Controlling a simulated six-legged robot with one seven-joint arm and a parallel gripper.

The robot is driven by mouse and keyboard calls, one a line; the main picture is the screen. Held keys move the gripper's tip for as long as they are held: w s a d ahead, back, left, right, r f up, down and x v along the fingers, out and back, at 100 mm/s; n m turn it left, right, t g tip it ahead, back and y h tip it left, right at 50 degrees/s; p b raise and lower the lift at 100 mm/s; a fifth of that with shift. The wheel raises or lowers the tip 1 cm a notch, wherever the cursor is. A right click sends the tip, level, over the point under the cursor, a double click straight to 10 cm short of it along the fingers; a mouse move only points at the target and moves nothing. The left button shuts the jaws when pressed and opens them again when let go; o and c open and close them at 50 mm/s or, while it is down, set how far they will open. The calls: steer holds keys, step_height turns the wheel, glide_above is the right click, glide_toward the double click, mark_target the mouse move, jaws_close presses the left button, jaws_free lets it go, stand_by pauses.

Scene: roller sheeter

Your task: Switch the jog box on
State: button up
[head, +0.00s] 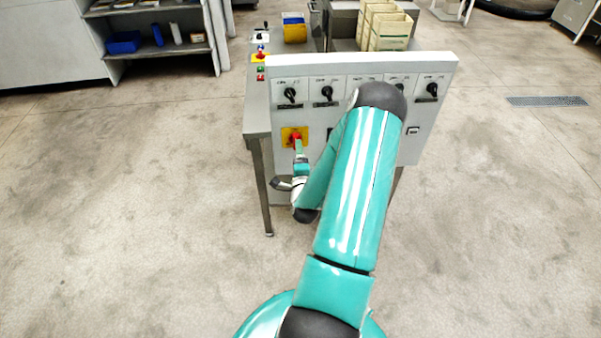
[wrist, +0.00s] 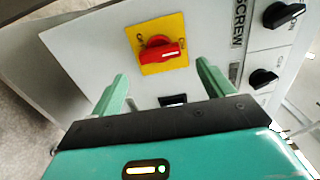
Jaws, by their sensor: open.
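The jog box (head: 340,66) is a pale upright panel with a row of black rotary knobs along its top. A red rotary switch (head: 295,137) on a yellow square plate (head: 286,132) sits at its lower left. In the wrist view the red switch (wrist: 160,50) lies ahead of my gripper (wrist: 161,76), with its handle pointing right in the picture. The small labels on the plate are too blurred to read surely. My gripper is open and empty, its two green fingers apart, short of the switch. In the head view my arm hides part of the panel.
Black knobs (wrist: 280,14) and a dark rectangular fitting (wrist: 173,99) are close by on the panel. A metal table (head: 259,115) with coloured buttons stands behind the box. Cream bins (head: 389,33) stand farther back. The floor around is clear.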

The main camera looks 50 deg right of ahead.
steer(key=v, duration=0.8)
stand_by(0.6)
